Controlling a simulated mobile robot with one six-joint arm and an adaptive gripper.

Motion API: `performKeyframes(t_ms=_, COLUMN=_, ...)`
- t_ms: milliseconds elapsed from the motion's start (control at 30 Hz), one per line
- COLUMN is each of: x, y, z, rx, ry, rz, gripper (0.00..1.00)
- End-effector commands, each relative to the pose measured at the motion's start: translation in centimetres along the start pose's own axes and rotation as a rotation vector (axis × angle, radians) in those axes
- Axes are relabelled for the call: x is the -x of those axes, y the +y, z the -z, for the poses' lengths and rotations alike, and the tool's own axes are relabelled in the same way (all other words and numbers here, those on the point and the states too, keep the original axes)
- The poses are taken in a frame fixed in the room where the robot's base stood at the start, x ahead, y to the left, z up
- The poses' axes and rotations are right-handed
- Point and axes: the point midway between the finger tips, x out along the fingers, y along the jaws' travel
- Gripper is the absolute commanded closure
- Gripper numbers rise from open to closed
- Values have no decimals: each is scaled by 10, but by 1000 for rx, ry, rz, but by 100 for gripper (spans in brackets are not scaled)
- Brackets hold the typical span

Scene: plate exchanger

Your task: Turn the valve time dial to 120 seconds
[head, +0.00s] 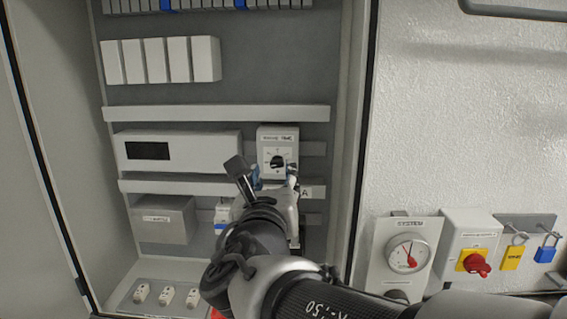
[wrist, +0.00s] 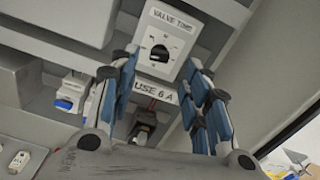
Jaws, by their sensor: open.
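The valve time module is a white box (head: 278,139) on the cabinet's back panel, with a dark round dial (head: 278,161) on its face. In the wrist view the box (wrist: 172,25) reads "VALVE TIME", and the dial knob (wrist: 159,53) shows with scale marks around it, too small to read. My gripper (head: 275,176) is in front of the lower part of the box in the head view. In the wrist view its blue-padded fingers (wrist: 160,80) are apart, below and to either side of the dial, with nothing between them. Contact with the box is not visible.
Below the dial is a label strip reading "USE 6 A" (wrist: 154,95). A white unit with a dark display (head: 210,152) is left of the box. The cabinet's right edge (head: 358,150) is close to my arm. A gauge (head: 407,253) and red switch (head: 477,264) are outside, right.

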Motion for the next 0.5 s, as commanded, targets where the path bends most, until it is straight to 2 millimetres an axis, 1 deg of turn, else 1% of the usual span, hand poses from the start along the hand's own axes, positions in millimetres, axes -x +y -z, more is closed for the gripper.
performKeyframes(t_ms=33, x=-12, y=-2, z=1, rx=1, ry=3, rz=5, gripper=57)
performKeyframes(t_ms=200, x=-44, y=-1, z=0, rx=0, ry=3, rz=3, gripper=57)
performKeyframes(t_ms=333, x=-60, y=-1, z=0, rx=0, ry=1, rz=2, gripper=57)
performKeyframes(t_ms=500, x=-70, y=0, z=0, rx=-2, ry=1, rz=0, gripper=57)
